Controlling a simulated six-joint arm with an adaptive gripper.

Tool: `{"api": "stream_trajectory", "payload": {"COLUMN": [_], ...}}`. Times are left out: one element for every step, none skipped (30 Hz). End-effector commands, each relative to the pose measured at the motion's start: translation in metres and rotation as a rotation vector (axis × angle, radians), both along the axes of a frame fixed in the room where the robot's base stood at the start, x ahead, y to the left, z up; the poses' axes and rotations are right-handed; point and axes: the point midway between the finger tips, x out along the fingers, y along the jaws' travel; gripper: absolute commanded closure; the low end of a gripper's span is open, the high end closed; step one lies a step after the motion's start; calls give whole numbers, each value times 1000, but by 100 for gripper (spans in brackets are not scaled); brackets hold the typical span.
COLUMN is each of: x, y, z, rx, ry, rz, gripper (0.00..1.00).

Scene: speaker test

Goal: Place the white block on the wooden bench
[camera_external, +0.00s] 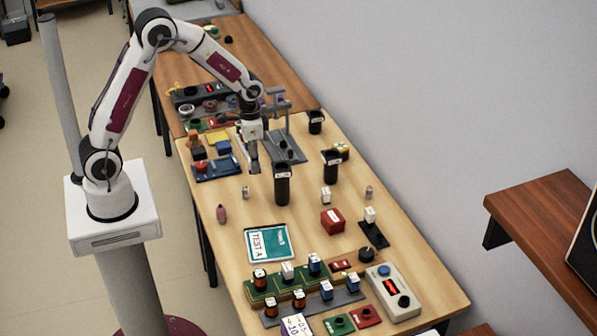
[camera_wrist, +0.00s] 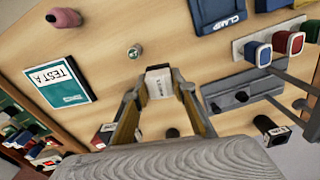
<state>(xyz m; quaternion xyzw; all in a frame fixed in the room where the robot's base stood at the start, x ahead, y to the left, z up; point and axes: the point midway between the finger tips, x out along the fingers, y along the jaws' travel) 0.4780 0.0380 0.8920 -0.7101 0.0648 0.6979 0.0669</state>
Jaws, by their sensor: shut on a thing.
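My gripper (camera_wrist: 160,92) is shut on a small white block (camera_wrist: 160,82) with dark print, which shows between the fingertips in the wrist view. In the external view my gripper (camera_external: 254,168) points down over the far half of the light wooden bench (camera_external: 235,195), left of the grey fixture. The block is too small or hidden to make out there, and I cannot tell whether it touches the bench.
Black cups (camera_external: 282,185) stand right of my gripper. A grey fixture (camera_external: 286,148) and a blue tray (camera_external: 217,168) flank it. A brown shelf (camera_external: 535,200) is at the right.

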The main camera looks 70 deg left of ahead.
Motion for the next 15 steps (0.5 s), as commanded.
{"api": "stream_trajectory", "payload": {"x": [-3, -5, -7, -9, -10, -13, -15, -17, -20, -24, -27, -31, -34, -36, -37], "y": [-2, -4, -6, -7, -9, -11, -13, -15, -17, -20, -22, -27, -30, -32, -34], "z": [-1, -1, -2, -3, -3, -4, -5, -5, -6, -7, -7, -7, -7, -7, -6], "rx": [0, -2, -2, -2, -2, -3, -3, -4, -4, -4, -3, -3, -3, -2, -3], "ry": [1, 2, 3, 3, 4, 5, 6, 8, 9, 12, 15, 18, 20, 22, 21], "rz": [34, 56, 87, 108, 129, 155, 174, 189, 209, 221, 226, 218, 210, 204, 199], "gripper": [95, 95, 95, 95, 95, 95, 95, 95, 95, 95, 95, 95, 95, 95, 95]}}
